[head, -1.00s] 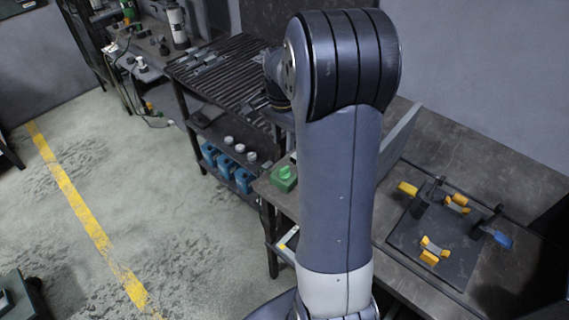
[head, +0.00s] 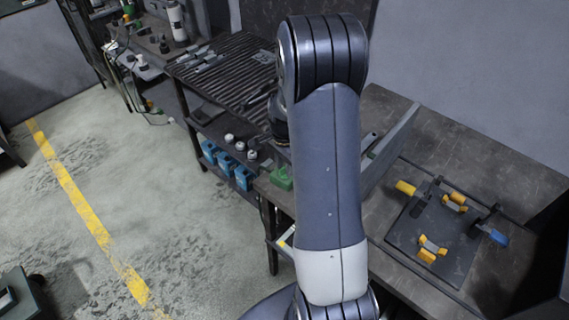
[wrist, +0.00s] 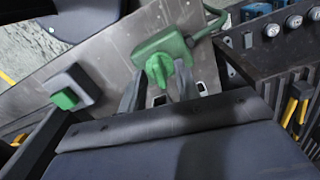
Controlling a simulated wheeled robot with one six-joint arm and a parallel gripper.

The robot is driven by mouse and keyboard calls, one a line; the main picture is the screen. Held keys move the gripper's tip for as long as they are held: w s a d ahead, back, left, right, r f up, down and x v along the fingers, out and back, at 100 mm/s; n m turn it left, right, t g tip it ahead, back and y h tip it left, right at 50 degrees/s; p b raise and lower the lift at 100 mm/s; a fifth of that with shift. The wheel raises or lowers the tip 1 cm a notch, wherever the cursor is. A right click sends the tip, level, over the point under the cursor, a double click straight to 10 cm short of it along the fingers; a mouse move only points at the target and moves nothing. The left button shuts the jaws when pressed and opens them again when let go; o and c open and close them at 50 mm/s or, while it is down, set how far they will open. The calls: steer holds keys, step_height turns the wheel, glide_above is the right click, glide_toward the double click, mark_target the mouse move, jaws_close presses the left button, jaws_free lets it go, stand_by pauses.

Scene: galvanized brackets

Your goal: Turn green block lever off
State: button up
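The green block (head: 281,178) sits at the left edge of the bench in the head view, partly hidden behind my arm. In the wrist view the green block (wrist: 172,42) is near the top middle, with a raised green lever (wrist: 158,69) on its near side. My gripper (wrist: 158,88) shows as two dark fingers, apart, one on each side of the lever in the picture. A gap shows between fingers and lever; I cannot tell whether either touches. In the head view my gripper is hidden by my arm.
A grey block with a green button (wrist: 65,98) lies to the left in the wrist view. A dark plate with yellow and blue clamps (head: 437,235) lies on the bench at right. A grey upright panel (head: 392,150) stands beside my arm. Blue bins (head: 226,165) sit on a lower shelf.

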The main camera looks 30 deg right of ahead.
jaws_close()
stand_by(0.3)
steer(key=shift+f+n+b, duration=0.15)
steer(key=shift+n+b, duration=0.3)
steer(key=shift+n, duration=0.95)
jaws_free()
step_height(320, 180, up, 11)
steer(key=b, duration=0.1)
steer(key=shift+b, duration=0.3)
